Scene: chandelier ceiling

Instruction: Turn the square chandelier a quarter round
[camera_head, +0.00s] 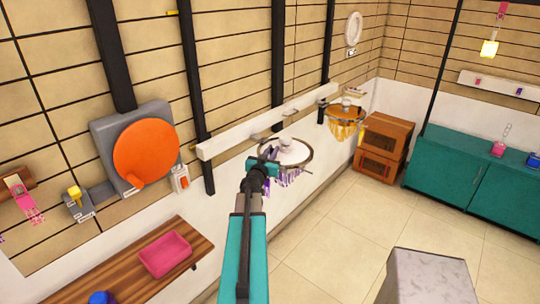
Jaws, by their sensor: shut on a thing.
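A chandelier (294,153) with a pale top, a dark rim and purple crystals hangs beside the left wall, near the middle of the view. Its outline looks round at this size, and I cannot make out a square frame. My gripper (271,168) is at its near left edge, shut on the rim as far as I can see. The jaws are small and partly hidden by my wrist. A second chandelier (346,124) with amber crystals hangs farther back, apart from my gripper.
A white ledge (235,136) and dark posts line the left wall close to the chandeliers. Brown crates (384,150) and teal cabinets (450,168) stand at the back. A grey block (425,275) is at front right. The tiled floor (335,235) between is clear.

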